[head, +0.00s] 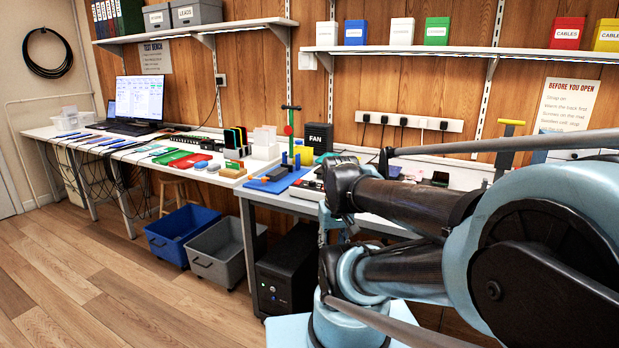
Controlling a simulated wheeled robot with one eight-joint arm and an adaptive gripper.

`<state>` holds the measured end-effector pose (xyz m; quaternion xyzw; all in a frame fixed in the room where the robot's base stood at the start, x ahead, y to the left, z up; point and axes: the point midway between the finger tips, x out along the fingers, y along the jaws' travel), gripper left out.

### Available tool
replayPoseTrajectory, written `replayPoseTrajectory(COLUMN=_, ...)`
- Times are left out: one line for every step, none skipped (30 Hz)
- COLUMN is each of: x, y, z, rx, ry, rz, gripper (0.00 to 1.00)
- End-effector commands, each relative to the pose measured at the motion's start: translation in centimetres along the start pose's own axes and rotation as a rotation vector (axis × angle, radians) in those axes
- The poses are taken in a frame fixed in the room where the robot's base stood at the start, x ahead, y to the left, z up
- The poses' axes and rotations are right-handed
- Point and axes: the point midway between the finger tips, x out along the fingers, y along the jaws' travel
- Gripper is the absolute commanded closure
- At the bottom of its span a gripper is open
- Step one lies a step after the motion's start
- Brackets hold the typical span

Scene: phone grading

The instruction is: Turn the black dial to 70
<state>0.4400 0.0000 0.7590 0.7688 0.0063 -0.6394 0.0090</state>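I cannot make out the black dial or its scale in the head view. A low grey and black unit (308,190) sits on the right bench, beside a blue mat (268,184). My arm covers part of this unit, and its controls are too small to read. My arm fills the right side of the view, in front of the right bench. I cannot pick out my gripper's fingers.
A black FAN box (319,137) stands at the back of the right bench. The left bench (60,131) holds a laptop (139,100), cables and coloured trays. A blue bin (181,232), a grey bin (222,250) and a black case (287,271) stand below. The left floor is clear.

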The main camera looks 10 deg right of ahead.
Motion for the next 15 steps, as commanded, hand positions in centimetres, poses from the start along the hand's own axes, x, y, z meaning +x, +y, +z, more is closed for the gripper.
replayPoseTrajectory(x=0.0, y=0.0, z=0.0, rx=0.0, ry=0.0, rz=0.0, gripper=0.68)
replayPoseTrajectory(x=0.0, y=0.0, z=0.0, rx=0.0, ry=0.0, rz=0.0, gripper=0.68)
replayPoseTrajectory(x=0.0, y=0.0, z=0.0, rx=0.0, ry=0.0, rz=0.0, gripper=0.68)
replayPoseTrajectory(x=0.0, y=0.0, z=0.0, rx=0.0, ry=0.0, rz=0.0, gripper=0.68)
replayPoseTrajectory(x=0.0, y=0.0, z=0.0, rx=0.0, ry=0.0, rz=0.0, gripper=0.68)
replayPoseTrajectory(x=0.0, y=0.0, z=0.0, rx=0.0, ry=0.0, rz=0.0, gripper=0.68)
replayPoseTrajectory(x=0.0, y=0.0, z=0.0, rx=0.0, ry=0.0, rz=0.0, gripper=0.68)
replayPoseTrajectory(x=0.0, y=0.0, z=0.0, rx=0.0, ry=0.0, rz=0.0, gripper=0.68)
replayPoseTrajectory(x=0.0, y=0.0, z=0.0, rx=0.001, ry=0.0, rz=0.0, gripper=0.68)
replayPoseTrajectory(x=-0.5, y=0.0, z=0.5, rx=0.002, ry=0.008, rz=0.0, gripper=0.68)
replayPoseTrajectory(x=-0.8, y=0.0, z=0.5, rx=0.005, ry=0.01, rz=0.0, gripper=0.68)
replayPoseTrajectory(x=-1.1, y=0.0, z=0.3, rx=0.012, ry=0.009, rz=0.0, gripper=0.68)
replayPoseTrajectory(x=-1.4, y=0.0, z=0.1, rx=0.02, ry=0.008, rz=0.0, gripper=0.68)
replayPoseTrajectory(x=-1.8, y=0.0, z=-0.4, rx=0.03, ry=0.006, rz=0.0, gripper=0.68)
replayPoseTrajectory(x=-2.4, y=0.0, z=-1.1, rx=0.045, ry=0.002, rz=0.0, gripper=0.68)
